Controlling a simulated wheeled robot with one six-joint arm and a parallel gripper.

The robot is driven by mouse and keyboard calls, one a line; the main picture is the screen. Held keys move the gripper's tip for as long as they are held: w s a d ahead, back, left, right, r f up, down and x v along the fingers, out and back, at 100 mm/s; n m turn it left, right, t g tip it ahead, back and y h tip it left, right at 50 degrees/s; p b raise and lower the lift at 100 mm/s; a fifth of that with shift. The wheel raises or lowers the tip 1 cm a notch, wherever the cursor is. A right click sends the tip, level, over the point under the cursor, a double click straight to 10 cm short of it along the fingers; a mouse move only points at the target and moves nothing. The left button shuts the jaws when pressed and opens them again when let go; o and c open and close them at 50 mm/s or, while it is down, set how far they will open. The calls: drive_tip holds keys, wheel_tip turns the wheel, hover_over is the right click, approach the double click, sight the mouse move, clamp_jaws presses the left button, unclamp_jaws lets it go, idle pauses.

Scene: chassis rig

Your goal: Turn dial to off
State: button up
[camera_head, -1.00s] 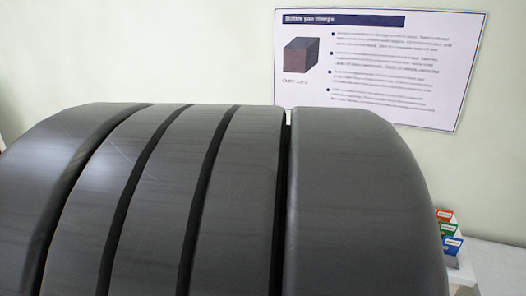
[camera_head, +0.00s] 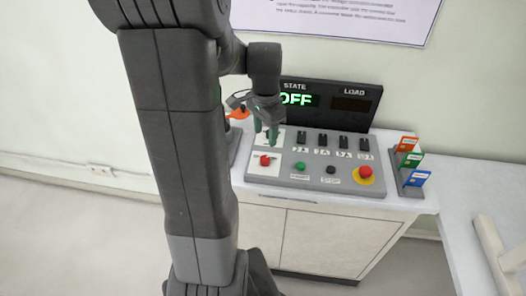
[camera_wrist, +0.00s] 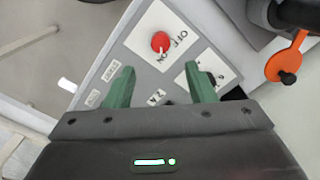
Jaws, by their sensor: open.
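The red dial (camera_wrist: 160,42) sits on a white plate marked OFF and ON in the wrist view, ahead of my fingertips. In the head view the dial (camera_head: 265,160) is at the left front of the grey control panel (camera_head: 322,182). Which mark it points to is too small to tell. The STATE display (camera_head: 298,100) above the panel reads OFF in green. My gripper (camera_head: 266,132) hangs over the panel's left end, behind the dial in the picture. In the wrist view its green fingers (camera_wrist: 157,72) are apart with nothing between them.
The panel also bears several black switches (camera_head: 322,142), a green button (camera_head: 300,167), a black button (camera_head: 331,170) and a red stop button on yellow (camera_head: 364,174). An orange tag (camera_wrist: 287,64) is at the panel's side. Coloured cards (camera_head: 412,160) stand right.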

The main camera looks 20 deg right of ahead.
sight(265, 158)
wheel_tip(265, 158, down, 10)
drive_tip(key=shift+w+r, duration=0.1)
drive_tip(key=shift+r, duration=0.05)
idle(0.3)
drive_tip(key=c, duration=1)
